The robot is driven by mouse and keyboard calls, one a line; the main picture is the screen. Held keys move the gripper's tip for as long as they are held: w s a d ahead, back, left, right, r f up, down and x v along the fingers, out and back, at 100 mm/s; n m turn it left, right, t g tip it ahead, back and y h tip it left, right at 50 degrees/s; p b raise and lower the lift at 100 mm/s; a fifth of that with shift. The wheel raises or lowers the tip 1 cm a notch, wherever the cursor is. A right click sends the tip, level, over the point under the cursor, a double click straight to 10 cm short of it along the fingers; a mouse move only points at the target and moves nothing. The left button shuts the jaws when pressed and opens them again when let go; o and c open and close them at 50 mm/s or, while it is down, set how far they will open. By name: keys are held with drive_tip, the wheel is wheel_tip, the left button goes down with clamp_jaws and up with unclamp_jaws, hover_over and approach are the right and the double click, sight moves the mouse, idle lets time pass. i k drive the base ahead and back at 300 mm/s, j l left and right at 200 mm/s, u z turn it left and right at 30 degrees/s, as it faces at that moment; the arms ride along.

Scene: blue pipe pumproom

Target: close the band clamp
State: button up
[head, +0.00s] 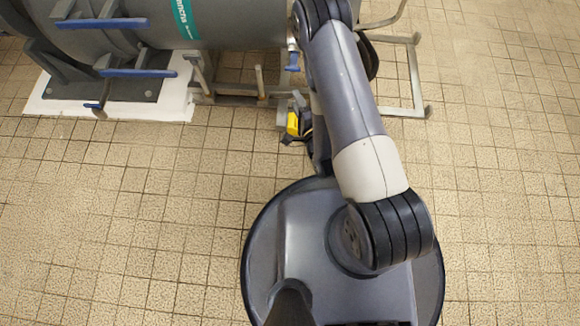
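I cannot pick out the band clamp for certain. A big grey cylindrical housing (235,22) with a teal label lies across the top left, and blue bars (137,73) show on its left part. A small blue handle (293,61) hangs by its right end. My arm reaches from my base up to the top edge and bends there. A small yellow and black part (292,123) shows left of the arm. It may belong to my gripper, but the arm partly covers this area and no fingertips show clearly.
A grey metal frame (414,85) stands on the floor at the upper right. A white plinth (165,100) with a dark plate lies under the housing at the left. The tan tiled floor (115,215) is clear left and right of my base.

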sight(294, 63)
drive_tip(key=k+l+u, duration=0.15)
drive_tip(key=k+u, duration=0.15)
drive_tip(key=k, duration=0.2)
drive_tip(key=k+l+u, duration=0.1)
drive_tip(key=k+u, duration=0.2)
drive_tip(key=k, duration=0.15)
